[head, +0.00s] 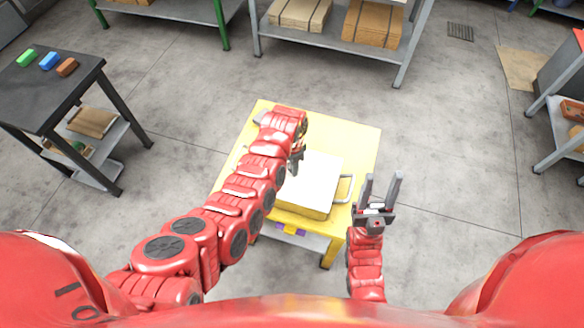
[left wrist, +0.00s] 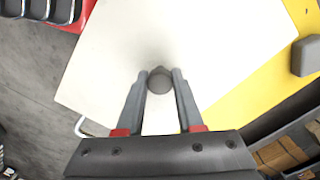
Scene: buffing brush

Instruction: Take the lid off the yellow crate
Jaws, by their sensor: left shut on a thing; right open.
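The yellow crate (head: 303,211) stands on a yellow table (head: 362,150), with a grey handle (head: 345,188) at its right side. Its white lid (head: 318,182) covers the top; I cannot tell whether a gap is between them. In the left wrist view the lid (left wrist: 110,55) fills the middle, with a round grey knob (left wrist: 159,84). My left gripper (left wrist: 160,76) is shut on this knob. In the head view my left gripper (head: 296,162) is over the lid, and my arm hides its left part. My right gripper (head: 381,187) is open and empty, to the right of the crate.
A grey object (head: 259,117) sits at the yellow table's far left corner. A dark table (head: 30,90) with small coloured blocks stands at left. Shelves with boxes (head: 374,24) stand at the back, another shelf at right. The floor around the yellow table is clear.

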